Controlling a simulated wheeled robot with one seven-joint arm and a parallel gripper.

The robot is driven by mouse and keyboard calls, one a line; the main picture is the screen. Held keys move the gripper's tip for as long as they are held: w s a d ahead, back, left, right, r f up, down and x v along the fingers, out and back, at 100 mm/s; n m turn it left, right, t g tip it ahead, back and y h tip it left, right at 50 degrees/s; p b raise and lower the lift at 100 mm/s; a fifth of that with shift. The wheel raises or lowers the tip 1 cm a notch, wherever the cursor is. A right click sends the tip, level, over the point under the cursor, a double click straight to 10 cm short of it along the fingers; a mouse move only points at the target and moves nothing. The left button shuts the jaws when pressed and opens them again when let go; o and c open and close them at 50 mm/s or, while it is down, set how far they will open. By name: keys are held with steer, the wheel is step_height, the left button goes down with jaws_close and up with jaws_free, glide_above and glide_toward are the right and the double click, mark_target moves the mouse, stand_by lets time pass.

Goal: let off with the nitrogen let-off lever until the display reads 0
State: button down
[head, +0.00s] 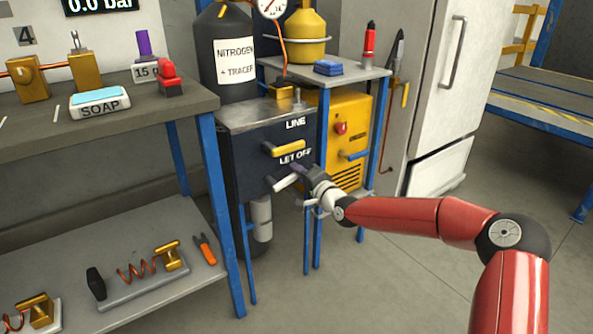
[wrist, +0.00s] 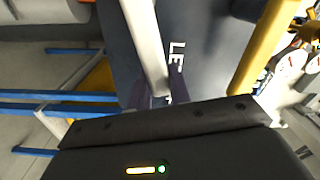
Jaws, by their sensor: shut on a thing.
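The white let-off lever (head: 286,183) sticks out from the front of the dark box (head: 251,160), below the words LET OFF. My gripper (head: 299,172) is at this lever, with its fingers shut on it. In the wrist view the white lever (wrist: 143,38) runs down between the dark purple fingertips (wrist: 160,98). The display (head: 100,4) at the top left reads 0.0 bar; its upper part is cut off. The black nitrogen + tracer cylinder (head: 230,85) stands behind the box, with a gauge (head: 271,6) beside its top.
A yellow line lever (head: 285,148) sits just above my gripper; it also shows in the wrist view (wrist: 262,48). A yellow machine (head: 350,112) with a blue handle stands close on the right. The workbench (head: 120,118) is on the left. Floor is clear in front.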

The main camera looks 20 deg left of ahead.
steer(key=shift+w+d+f+m+b, duration=0.15)
steer(key=shift+f+m+b, duration=0.5)
steer(key=shift+f+m, duration=0.7)
steer(key=shift+r+m, duration=0.2)
steer(key=shift+m, duration=0.15)
steer(key=c, duration=1.3)
jaws_free()
steer(key=v, duration=0.8)
